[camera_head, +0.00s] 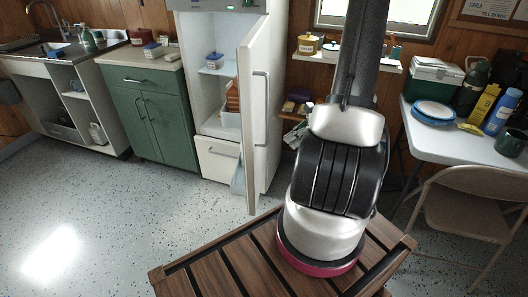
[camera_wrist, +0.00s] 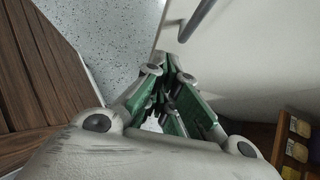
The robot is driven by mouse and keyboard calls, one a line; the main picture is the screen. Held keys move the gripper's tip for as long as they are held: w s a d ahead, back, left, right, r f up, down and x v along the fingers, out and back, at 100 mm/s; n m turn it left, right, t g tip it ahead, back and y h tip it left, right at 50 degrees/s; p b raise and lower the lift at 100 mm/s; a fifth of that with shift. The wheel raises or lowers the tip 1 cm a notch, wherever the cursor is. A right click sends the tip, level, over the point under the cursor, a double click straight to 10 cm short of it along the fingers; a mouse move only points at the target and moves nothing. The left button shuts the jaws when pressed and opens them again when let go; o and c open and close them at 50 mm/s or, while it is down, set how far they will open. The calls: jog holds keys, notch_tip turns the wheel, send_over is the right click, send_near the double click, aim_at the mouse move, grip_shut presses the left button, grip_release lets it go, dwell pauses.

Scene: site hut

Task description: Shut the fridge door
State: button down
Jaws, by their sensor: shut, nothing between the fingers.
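The white fridge (camera_head: 190,70) stands against the back wall. Its door (camera_head: 253,150) is open and swung out towards me, hinged on the right. The vertical bar handle (camera_head: 267,110) is on the door's outer face, which faces right. My gripper (camera_head: 295,136) is right of the door, on its outer side, partly hidden behind my arm. In the wrist view my gripper (camera_wrist: 168,92) has its green-padded fingers together, with nothing visible between them. The door's pale outer face (camera_wrist: 265,65) and grey handle (camera_wrist: 196,20) are close beside it. I cannot tell whether they touch.
Inside the fridge are a blue-lidded tub (camera_head: 215,60) and a drawer (camera_head: 218,160). A green cabinet (camera_head: 150,120) stands left of it. A wall shelf (camera_head: 375,62) and a white table (camera_head: 425,133) with a folding chair (camera_head: 470,200) are right. The speckled floor (camera_head: 130,210) at left is clear.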

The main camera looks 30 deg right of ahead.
aim_at(254, 157)
jog(key=shift+w+a+f, duration=0.9)
jog(key=shift+w+a, duration=0.1)
jog(key=shift+a, duration=0.2)
jog(key=shift+w+a+f, duration=0.95)
jog(key=shift+w+a, duration=0.1)
jog(key=shift+a, duration=0.15)
jog(key=shift+w+a+f, duration=0.9)
jog(key=shift+w+a, duration=0.1)
jog(key=shift+a, duration=0.2)
